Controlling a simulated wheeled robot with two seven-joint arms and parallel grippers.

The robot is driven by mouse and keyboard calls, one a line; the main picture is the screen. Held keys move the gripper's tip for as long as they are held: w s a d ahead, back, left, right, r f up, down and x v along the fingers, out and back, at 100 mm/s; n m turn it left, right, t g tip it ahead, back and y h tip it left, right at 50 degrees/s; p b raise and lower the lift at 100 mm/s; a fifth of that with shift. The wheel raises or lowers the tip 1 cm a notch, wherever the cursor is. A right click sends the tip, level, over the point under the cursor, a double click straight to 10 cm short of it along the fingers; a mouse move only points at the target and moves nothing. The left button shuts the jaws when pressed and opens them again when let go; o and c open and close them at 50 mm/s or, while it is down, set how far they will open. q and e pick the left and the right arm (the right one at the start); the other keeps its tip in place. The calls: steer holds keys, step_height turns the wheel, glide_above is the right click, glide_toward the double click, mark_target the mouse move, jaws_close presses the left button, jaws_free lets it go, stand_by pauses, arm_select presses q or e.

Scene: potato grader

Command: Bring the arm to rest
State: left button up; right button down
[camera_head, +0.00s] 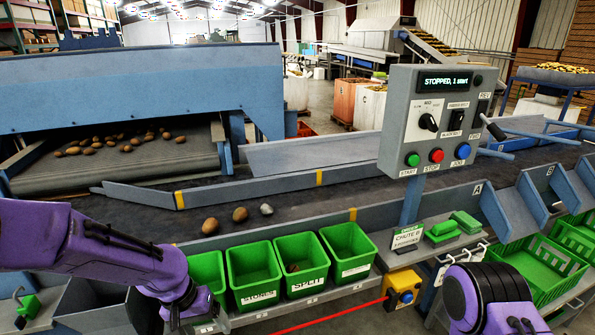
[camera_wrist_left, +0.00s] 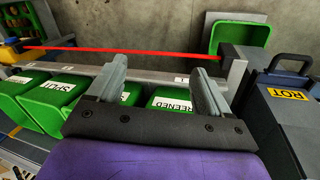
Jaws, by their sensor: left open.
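My left arm comes in from the left, purple, and bends down in front of the green bins. My left gripper (camera_head: 198,318) is at the bottom edge of the head view, partly cut off. In the left wrist view its two grey fingers (camera_wrist_left: 160,68) are apart, with nothing held between them. Beyond them are a grey rail and a green bin (camera_wrist_left: 168,98) with a partly hidden label. My purple right arm shows at the bottom right of the head view; its gripper is not in view.
A control box (camera_head: 438,120) reads "STOPPED". A red line (camera_head: 330,315) runs in front of the bins. A ROT-labelled container (camera_wrist_left: 290,110) stands right in the wrist view.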

arm_select(q)
steer(key=s+a+f+n+y, duration=0.1)
steer(key=s+f, duration=0.2)
steer(key=f, duration=0.3)
steer(key=s+a+f+n, duration=0.1)
steer(key=s+f+n, duration=0.15)
steer(key=f, duration=0.45)
steer(key=s+a+f+n+t+y, duration=0.1)
steer(key=s+a+f+y, duration=0.1)
steer(key=s, duration=0.8)
steer(key=s+a+f+n+t+y, duration=0.1)
steer(key=s+a+f+y, duration=0.2)
steer(key=s, duration=0.7)
steer(key=a+f, duration=0.2)
steer(key=a, duration=0.1)
steer(key=shift+a+f+t, duration=0.2)
steer(key=shift+f+t, duration=0.1)
steer(key=shift+t, duration=0.1)
